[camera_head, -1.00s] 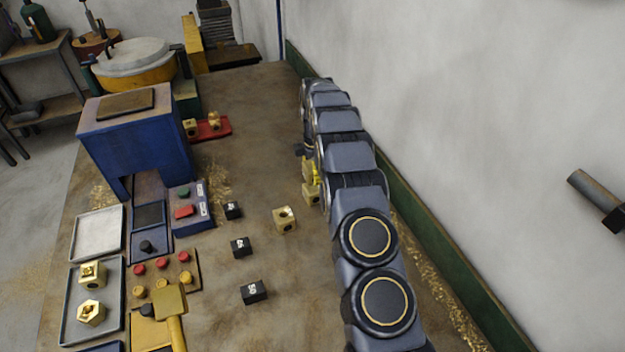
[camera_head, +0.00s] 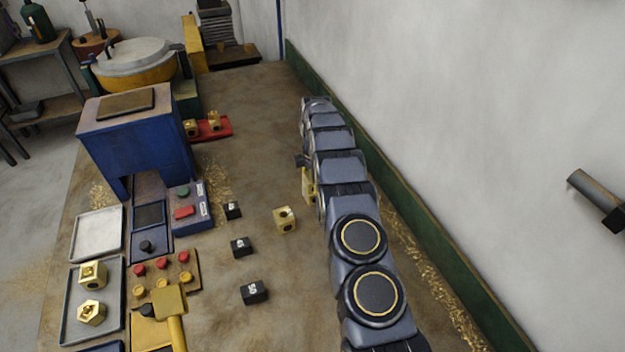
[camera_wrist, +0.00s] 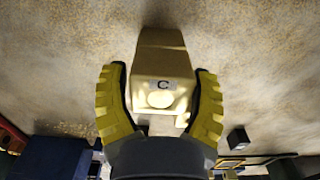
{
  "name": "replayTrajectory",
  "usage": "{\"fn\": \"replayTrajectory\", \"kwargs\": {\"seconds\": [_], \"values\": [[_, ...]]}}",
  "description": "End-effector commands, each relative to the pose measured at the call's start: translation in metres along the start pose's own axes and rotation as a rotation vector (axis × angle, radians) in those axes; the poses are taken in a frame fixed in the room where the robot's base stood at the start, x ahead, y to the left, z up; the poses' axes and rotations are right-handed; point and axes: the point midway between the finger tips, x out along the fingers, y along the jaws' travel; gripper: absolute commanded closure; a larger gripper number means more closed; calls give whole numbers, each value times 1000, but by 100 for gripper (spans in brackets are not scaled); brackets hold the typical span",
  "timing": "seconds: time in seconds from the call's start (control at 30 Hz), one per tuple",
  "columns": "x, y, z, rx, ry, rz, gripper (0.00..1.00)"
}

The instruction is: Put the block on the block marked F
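In the wrist view a brass block (camera_wrist: 160,62) with a dark letter, seemingly C, and a round hole lies between the yellow fingers of my gripper (camera_wrist: 162,72). The fingers stand around it, with a narrow gap at its left side; contact on the right is unclear. In the head view my arm largely hides the gripper and this block; a yellow patch (camera_head: 308,187) shows at its left edge. Another brass block (camera_head: 285,219) with a hole stands on the bench to the left. I cannot read an F on any block.
Several black numbered blocks (camera_head: 254,292) stand left of my arm. Brass pieces sit on a red plate (camera_head: 224,128) and in a grey tray (camera_head: 68,326). A blue machine (camera_head: 135,150) stands at the left. A wall runs along the right.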

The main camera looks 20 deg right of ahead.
Motion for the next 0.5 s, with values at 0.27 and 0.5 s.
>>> {"fn": "replayTrajectory", "kwargs": {"seconds": [0.27,0.5], "values": [[0,0,0,0,0,-1,13],[-6,0,0,1,0,0,13]]}}
